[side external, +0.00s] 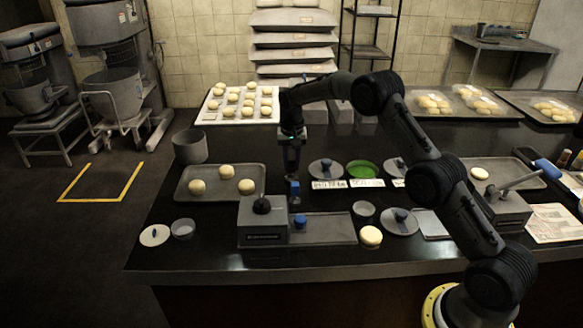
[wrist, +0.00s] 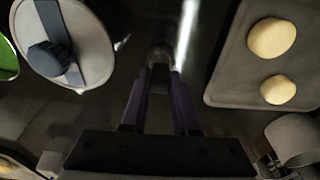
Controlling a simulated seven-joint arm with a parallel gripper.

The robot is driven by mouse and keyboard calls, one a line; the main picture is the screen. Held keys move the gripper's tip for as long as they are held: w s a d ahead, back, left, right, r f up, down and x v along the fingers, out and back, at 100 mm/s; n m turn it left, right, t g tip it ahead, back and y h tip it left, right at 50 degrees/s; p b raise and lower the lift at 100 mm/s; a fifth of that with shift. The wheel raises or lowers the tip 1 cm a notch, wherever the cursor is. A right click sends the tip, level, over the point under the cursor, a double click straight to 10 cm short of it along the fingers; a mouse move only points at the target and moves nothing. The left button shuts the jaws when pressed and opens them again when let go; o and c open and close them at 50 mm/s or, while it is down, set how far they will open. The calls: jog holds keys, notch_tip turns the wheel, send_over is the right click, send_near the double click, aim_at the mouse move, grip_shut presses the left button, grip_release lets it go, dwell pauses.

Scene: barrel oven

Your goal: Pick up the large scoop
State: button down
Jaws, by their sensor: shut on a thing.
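My gripper (side external: 293,176) points down over the counter, behind the grey box with the black knob. In the wrist view its two dark fingers (wrist: 159,75) close on a small grey, rounded piece (wrist: 160,54), which looks like part of the large scoop. In the side view a small blue and grey piece (side external: 294,189) shows at the fingertips. The rest of the scoop is hidden or too dark to make out, and I cannot tell whether it touches the counter.
A tray (side external: 253,171) with dough balls and a grey pot (side external: 190,147) stand left of my gripper. The grey box (side external: 263,228) is in front. Lids with blue knobs (side external: 326,170) and a green dish (side external: 362,169) lie to the right. Dark counter shows between them.

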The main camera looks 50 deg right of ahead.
jog(key=shift+r, duration=0.65)
jog(key=s+a+r, duration=0.3)
jog(key=s+r, duration=0.9)
jog(key=s, duration=0.2)
jog(key=s+d+f, duration=0.1)
jog(key=s+d, duration=0.1)
jog(key=d, duration=0.6)
jog(key=s+d+f, duration=0.1)
jog(key=d+f, duration=0.1)
jog(key=d, duration=0.6)
jog(key=shift+s+f, duration=0.1)
jog(key=shift+f, duration=2.65)
jog(key=shift+f, duration=0.6)
jog(key=shift+r, duration=0.1)
notch_tip(320, 180, up, 7)
